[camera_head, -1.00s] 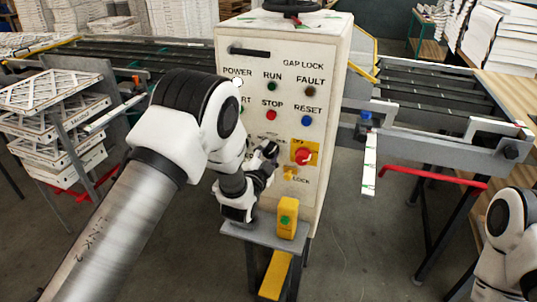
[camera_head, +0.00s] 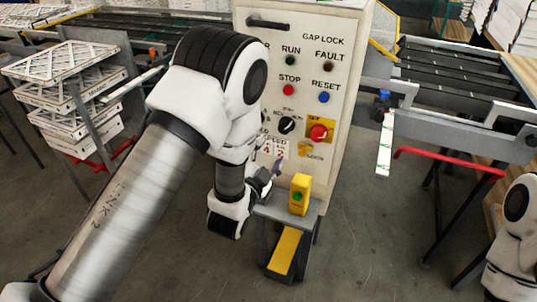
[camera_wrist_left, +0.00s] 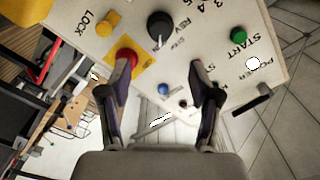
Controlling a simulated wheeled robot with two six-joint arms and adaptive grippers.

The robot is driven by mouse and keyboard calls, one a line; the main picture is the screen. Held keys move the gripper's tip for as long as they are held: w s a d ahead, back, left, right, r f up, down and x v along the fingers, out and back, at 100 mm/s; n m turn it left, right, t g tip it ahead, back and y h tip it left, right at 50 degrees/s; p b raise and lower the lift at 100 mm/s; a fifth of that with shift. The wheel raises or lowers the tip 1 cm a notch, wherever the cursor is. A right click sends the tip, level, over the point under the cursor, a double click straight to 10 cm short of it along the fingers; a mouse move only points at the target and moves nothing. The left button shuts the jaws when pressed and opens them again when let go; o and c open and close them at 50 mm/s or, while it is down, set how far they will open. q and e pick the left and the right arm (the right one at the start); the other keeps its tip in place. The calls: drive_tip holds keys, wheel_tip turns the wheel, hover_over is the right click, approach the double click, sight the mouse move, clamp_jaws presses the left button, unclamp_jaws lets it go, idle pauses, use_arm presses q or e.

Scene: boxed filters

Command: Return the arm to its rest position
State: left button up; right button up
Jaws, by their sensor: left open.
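My left arm (camera_head: 190,130) reaches in from the left in the head view, in front of the control panel (camera_head: 345,80). My left gripper (camera_head: 272,174) is small and partly hidden there, low beside the panel's front and near the yellow box with a green button (camera_head: 300,195). In the left wrist view its two fingers (camera_wrist_left: 164,78) are apart with nothing between them, pointing towards the panel's face. My right arm (camera_head: 515,240) shows only in part at the right edge, and its gripper is out of the frame.
The panel carries a black selector knob (camera_head: 287,125) and a red knob on a yellow plate (camera_head: 319,132). Boxed filters (camera_head: 70,95) are stacked at left. A conveyor (camera_head: 455,85) with a red bar (camera_head: 450,160) stands at right. The floor right of the panel is clear.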

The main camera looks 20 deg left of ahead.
use_arm(q)
drive_tip(key=shift+s, duration=0.1)
idle(0.3)
drive_tip(key=s+a+f+n+g+y, duration=0.15)
drive_tip(key=s+f+g, duration=0.35)
drive_tip(key=f, duration=0.5)
drive_tip(key=s+a+f+n+g, duration=0.2)
drive_tip(key=s+a+f+g, duration=0.1)
drive_tip(key=s+f, duration=0.65)
drive_tip(key=s+f+n+g, duration=0.3)
drive_tip(key=s+f+g, duration=0.1)
drive_tip(key=s, duration=0.5)
drive_tip(key=s+f+n+g+h, duration=0.1)
drive_tip(key=s+f+n+g, duration=0.2)
drive_tip(key=s, duration=0.7)
wheel_tip(320, 180, down, 2)
drive_tip(key=g, duration=0.3)
drive_tip(key=shift+s+f+n, duration=0.2)
drive_tip(key=shift+n, duration=0.15)
